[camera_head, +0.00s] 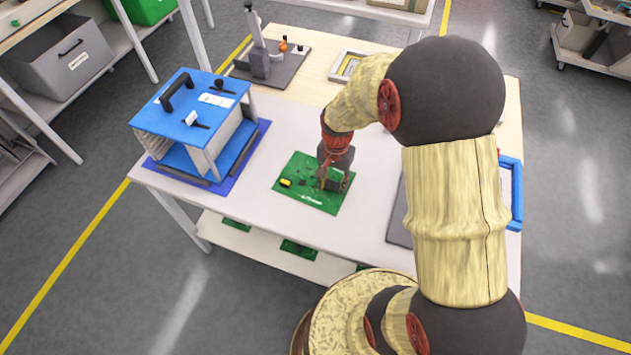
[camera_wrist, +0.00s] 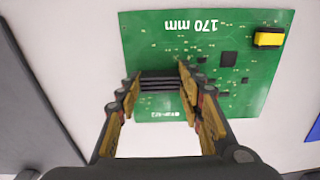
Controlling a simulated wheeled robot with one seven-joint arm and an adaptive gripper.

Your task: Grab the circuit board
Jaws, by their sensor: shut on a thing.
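The circuit board (camera_head: 298,185) is a flat green rectangle near the middle of the white table, with a yellow part near one corner. In the wrist view the board (camera_wrist: 225,35) shows the printed text "170 mm", dark chips and a ribbed black block (camera_wrist: 160,84). My gripper (camera_head: 333,180) points down over the right part of the board. In the wrist view my gripper (camera_wrist: 158,82) has its fingers on both sides of the black block, shut on it. I cannot tell whether the board touches the table. My fingers hide a small part of it.
A blue-topped fixture (camera_head: 197,98) with a black handle stands left of the board on a blue mat. A grey stand (camera_head: 262,62) is at the back. A blue-framed item (camera_head: 516,190) is at the right, partly behind my arm. Green boards lie on the lower shelf (camera_head: 262,248).

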